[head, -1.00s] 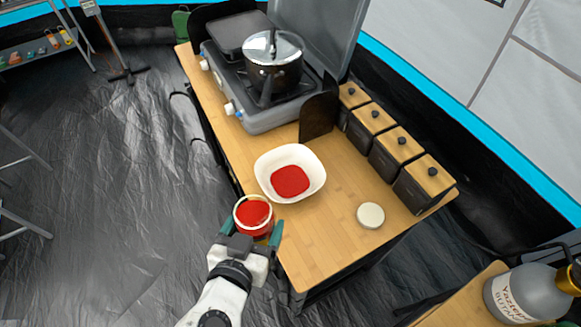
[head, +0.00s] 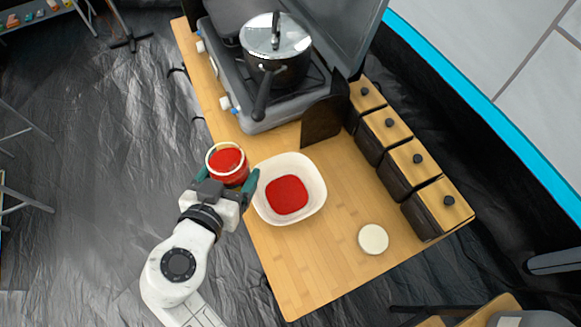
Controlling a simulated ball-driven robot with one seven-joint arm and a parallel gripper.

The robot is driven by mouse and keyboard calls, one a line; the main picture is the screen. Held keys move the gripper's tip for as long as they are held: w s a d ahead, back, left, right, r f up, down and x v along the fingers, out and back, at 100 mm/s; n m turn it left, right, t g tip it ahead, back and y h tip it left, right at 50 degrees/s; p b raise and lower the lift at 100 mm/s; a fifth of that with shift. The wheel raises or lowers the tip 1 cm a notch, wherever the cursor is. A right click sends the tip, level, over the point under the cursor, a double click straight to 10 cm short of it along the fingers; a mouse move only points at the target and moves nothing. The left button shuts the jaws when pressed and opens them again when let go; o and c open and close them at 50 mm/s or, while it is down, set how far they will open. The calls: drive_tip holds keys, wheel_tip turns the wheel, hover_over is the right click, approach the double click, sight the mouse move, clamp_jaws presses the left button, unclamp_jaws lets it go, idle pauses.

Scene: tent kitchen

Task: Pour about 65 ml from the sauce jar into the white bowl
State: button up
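The sauce jar (head: 228,164) is an open glass jar with red sauce in it. My gripper (head: 230,181) is shut around the jar, with one teal finger on each side. The jar looks near upright, just left of the white bowl and close to the table's left edge. Its height above the table is hard to tell. The white bowl (head: 309,205) stands on the wooden table with a pool of red sauce (head: 287,195) on its bottom. No stream of sauce shows between the jar and the bowl.
A round pale lid (head: 373,239) lies on the table (head: 300,269) right of the bowl. A stove (head: 256,112) with a lidded pot (head: 278,58) stands behind. Several black canisters with wooden lids (head: 405,155) line the right edge. The table front is clear.

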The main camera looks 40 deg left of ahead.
sight(243, 178)
drive_tip(key=shift+w+a+r, duration=0.1)
drive_tip(key=shift+w, duration=0.05)
drive_tip(key=shift+r, duration=0.15)
drive_tip(key=shift+w+d+r+m+g+y+p, duration=0.2)
drive_tip(key=shift+m+g+y+p, duration=0.2)
drive_tip(key=shift+m+p, duration=0.3)
drive_tip(key=shift+w+d+r+m+g+y+p, duration=0.1)
drive_tip(key=shift+w+d+m+g+y+p, duration=0.1)
drive_tip(key=shift+d+m+g+y+p, duration=0.3)
drive_tip(key=shift+w+r+m+g+y+p, duration=0.1)
drive_tip(key=shift+w+m+g+p, duration=0.15)
drive_tip(key=shift+m, duration=0.45)
drive_tip(key=shift+w+d+r+m+g+y+p, duration=0.3)
drive_tip(key=shift+m+g+y+p, duration=0.1)
drive_tip(key=shift+m, duration=0.1)
drive_tip(key=shift+s+f, duration=0.1)
drive_tip(key=shift+f, duration=0.15)
drive_tip(key=shift+a+f+m+g+y+b, duration=0.15)
drive_tip(key=shift+m+g+y+b, duration=0.25)
drive_tip(key=shift+m, duration=0.2)
drive_tip(key=shift+s+a+f+m+g+y+b, duration=0.1)
drive_tip(key=shift+s+f+m+g+y+b, duration=0.1)
drive_tip(key=shift+m+g+y+b, duration=0.35)
